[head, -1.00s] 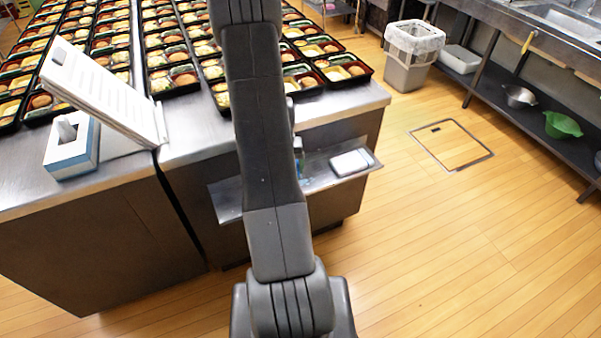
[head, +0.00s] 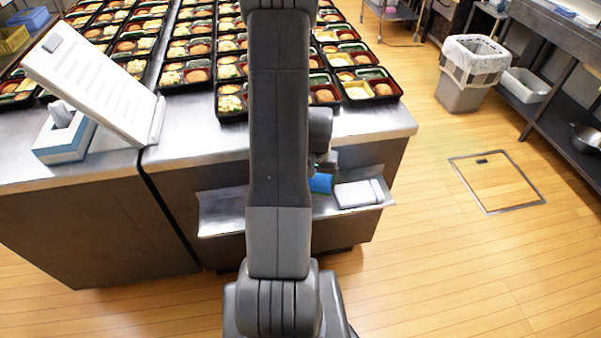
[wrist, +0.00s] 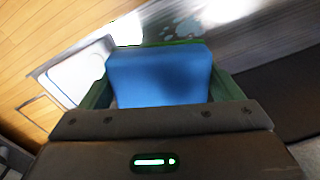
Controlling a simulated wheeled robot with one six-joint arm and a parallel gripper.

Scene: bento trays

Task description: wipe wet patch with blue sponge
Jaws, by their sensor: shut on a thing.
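The blue sponge (wrist: 160,76) fills the middle of the wrist view, between the green fingers of my gripper (wrist: 162,88), which is shut on it. In the head view the sponge (head: 321,183) shows in part beside my arm, by the low steel shelf (head: 222,212). A patch of clear, droplet-like blotches, the wet patch (wrist: 188,28), shows on the steel surface just beyond the sponge in the wrist view. In the head view my arm hides that area. I cannot tell whether the sponge touches the shelf.
A white case (head: 357,194) lies on the shelf to the right of the sponge. Above are the steel counter (head: 205,150) with rows of bento trays, a tilted white board (head: 95,80) and a tissue box (head: 64,140). A bin (head: 468,75) stands at right; the floor in front is clear.

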